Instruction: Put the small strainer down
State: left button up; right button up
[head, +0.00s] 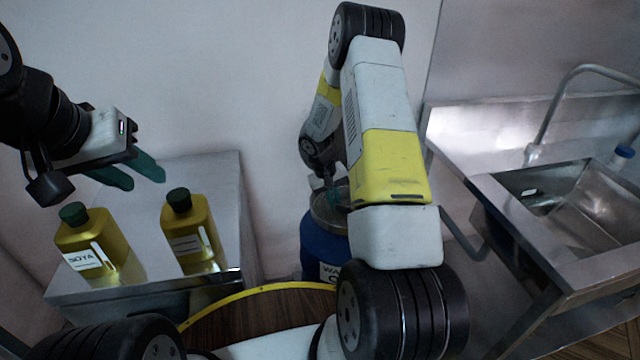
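A round grey metal shape (322,216) sits at the top of a blue drum (318,248), mostly behind my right arm. It may be the small strainer or the drum's own top; I cannot tell which. My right gripper (332,192), with teal fingers, is at this grey shape and partly hidden by the arm. I cannot see whether it is shut on a handle. My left gripper (138,174) is open and empty, its two teal fingers apart above the steel table at the left.
Two yellow bottles with dark caps, one labelled SOYA (92,243) and one further right (192,230), stand on the steel table (222,180) below my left gripper. A steel sink unit (470,140) with a curved tap (560,95) is at the right.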

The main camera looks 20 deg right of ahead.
jog(key=shift+o, duration=1.1)
jog(key=shift+r, duration=0.15)
jog(key=s+a+r+t+y, duration=0.1)
jog(key=s+a+r, duration=0.15)
jog(key=r, duration=0.75)
jog(key=s+a+r+t, duration=0.15)
jog(key=s+r, duration=0.25)
jog(key=r, duration=0.6)
jog(key=s+a+r+y, duration=0.15)
jog(key=s+r, duration=0.25)
jog(key=r, duration=0.6)
jog(key=s+a+r+t+y, duration=0.1)
jog(key=s+a+r, duration=0.2)
jog(key=s, duration=0.5)
jog(key=s+a+r+t+y, duration=0.1)
jog(key=s+a+r+t, duration=0.1)
jog(key=s+r, duration=0.3)
jog(key=s+a, duration=0.1)
jog(key=s, duration=0.3)
jog(key=shift+a+m, duration=0.15)
jog(key=shift+m, duration=0.15)
